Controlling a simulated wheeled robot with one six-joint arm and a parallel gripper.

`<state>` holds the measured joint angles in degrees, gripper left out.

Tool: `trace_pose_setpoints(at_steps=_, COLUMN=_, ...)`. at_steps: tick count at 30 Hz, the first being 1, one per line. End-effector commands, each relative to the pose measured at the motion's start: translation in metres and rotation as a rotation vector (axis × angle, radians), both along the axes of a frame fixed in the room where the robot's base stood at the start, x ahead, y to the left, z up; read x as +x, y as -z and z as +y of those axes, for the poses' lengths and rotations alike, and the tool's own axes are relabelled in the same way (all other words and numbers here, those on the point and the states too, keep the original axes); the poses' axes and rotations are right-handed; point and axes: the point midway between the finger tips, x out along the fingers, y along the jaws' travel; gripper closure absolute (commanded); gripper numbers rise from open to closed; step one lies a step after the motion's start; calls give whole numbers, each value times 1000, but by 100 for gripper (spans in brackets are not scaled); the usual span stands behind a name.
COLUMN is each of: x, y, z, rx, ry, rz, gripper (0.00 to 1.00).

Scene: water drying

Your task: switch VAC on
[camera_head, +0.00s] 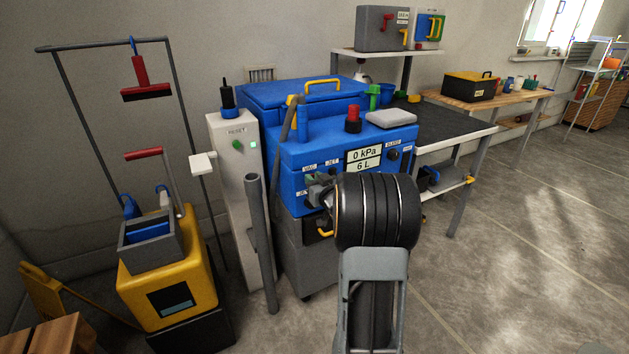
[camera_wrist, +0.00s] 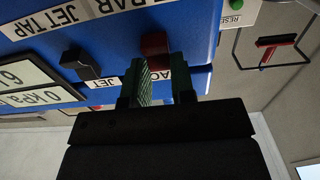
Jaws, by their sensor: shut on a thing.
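The blue machine (camera_head: 290,150) has a front panel with VAC (camera_head: 310,168) and JET labels and a display (camera_head: 364,158) reading 0 kPa and 6 L. My gripper (camera_head: 318,185) is at the panel just below the VAC label. In the wrist view, which shows the panel upside down, its green-padded fingers (camera_wrist: 157,68) are shut on the red VAC switch (camera_wrist: 154,44). The fingers hide part of the switch and its label. The black JET switch (camera_wrist: 80,63) is beside it, apart from the fingers. I cannot tell the VAC switch's position.
A white post (camera_head: 235,180) with a green RESET button and a lit green lamp stands left of the machine. A grey pipe (camera_head: 260,240) stands before it. A yellow cart (camera_head: 168,275) is at left, a bench (camera_head: 455,125) at right. The right floor is clear.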

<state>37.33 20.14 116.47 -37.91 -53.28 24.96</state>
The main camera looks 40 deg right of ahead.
Motion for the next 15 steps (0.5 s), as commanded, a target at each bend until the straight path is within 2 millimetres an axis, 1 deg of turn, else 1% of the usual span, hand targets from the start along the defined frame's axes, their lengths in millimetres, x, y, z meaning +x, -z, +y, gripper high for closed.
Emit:
trace_pose_setpoints(at_steps=5, x=0, y=9, z=0, rx=-6, ry=0, rz=-43, gripper=100)
trace_pose_setpoints(at_steps=8, x=-1, y=14, z=0, rx=-15, ry=-1, rz=-104, gripper=100)
trace_pose_setpoints(at_steps=15, x=-2, y=18, z=0, rx=-35, ry=-1, rz=-250, gripper=100)
